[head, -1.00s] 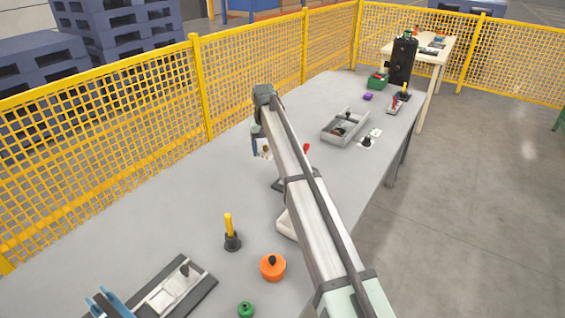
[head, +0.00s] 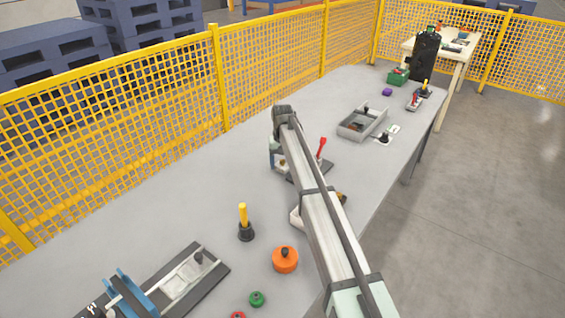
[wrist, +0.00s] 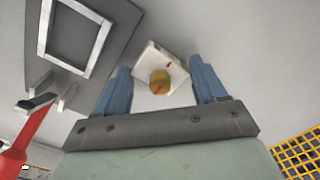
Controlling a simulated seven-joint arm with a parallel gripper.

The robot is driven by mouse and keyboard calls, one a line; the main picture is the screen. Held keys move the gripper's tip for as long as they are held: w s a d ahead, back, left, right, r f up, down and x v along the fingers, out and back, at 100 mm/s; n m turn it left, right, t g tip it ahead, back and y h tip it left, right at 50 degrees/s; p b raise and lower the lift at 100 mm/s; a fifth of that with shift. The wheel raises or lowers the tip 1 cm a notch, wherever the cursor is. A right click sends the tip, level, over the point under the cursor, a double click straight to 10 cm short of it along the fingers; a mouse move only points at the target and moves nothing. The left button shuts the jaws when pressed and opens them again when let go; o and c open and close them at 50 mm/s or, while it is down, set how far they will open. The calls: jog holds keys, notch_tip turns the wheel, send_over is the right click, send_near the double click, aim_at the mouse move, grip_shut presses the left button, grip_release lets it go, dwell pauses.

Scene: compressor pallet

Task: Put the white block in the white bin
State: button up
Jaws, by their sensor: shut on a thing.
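My gripper (wrist: 160,88) has blue fingers and is shut on the white block (wrist: 145,60), which bears a round gold patch and a red mark in the wrist view. In the head view the gripper (head: 277,160) is at the far end of my arm, with the block a small pale patch at its tip. I cannot tell how high it is above the table. The white bin (head: 297,217) seems to be the pale container partly hidden behind my arm, nearer the camera than the gripper.
A dark fixture plate (wrist: 110,60) with a pale square frame and red lever (wrist: 22,140) lies close beside the gripper. On the grey table stand a yellow-handled tool (head: 243,222), an orange round part (head: 285,260) and a grey tray (head: 352,128). Yellow fencing (head: 120,110) runs behind.

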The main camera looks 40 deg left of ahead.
jog(key=shift+f, duration=0.15)
jog(key=o, duration=0.8)
notch_tip(320, 180, up, 11)
jog(key=shift+r, duration=0.7)
jog(key=shift+c, duration=0.8)
